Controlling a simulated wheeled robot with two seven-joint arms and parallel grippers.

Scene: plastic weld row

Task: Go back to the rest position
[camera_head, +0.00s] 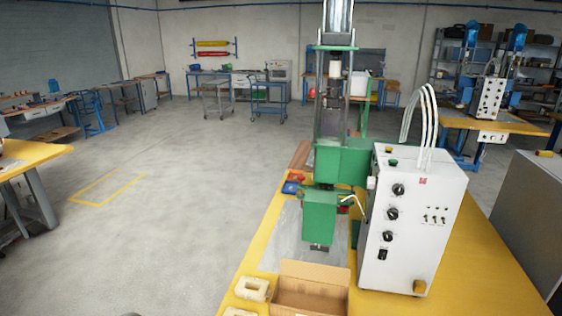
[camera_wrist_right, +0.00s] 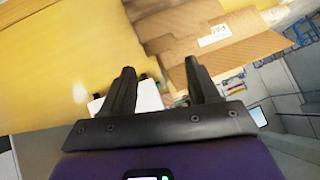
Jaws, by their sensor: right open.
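My right gripper (camera_wrist_right: 160,90) shows in the right wrist view. Its two black fingers are apart with nothing held between them. Behind the fingers are a yellow table surface (camera_wrist_right: 60,60) and a cardboard box (camera_wrist_right: 215,45) with a white label. A white thing (camera_wrist_right: 148,97) lies partly hidden behind the left finger. In the head view neither gripper is in view. There the green welding machine (camera_head: 335,165) stands on the yellow table (camera_head: 480,260), with a white control box (camera_head: 412,225) beside it. An open cardboard box (camera_head: 310,290) sits at the table's front.
Pale yellow parts (camera_head: 252,288) lie left of the cardboard box. A grey cabinet (camera_head: 525,205) stands to the right of the table. Another yellow table (camera_head: 30,157) is at the far left. The floor (camera_head: 170,205) between the tables is clear.

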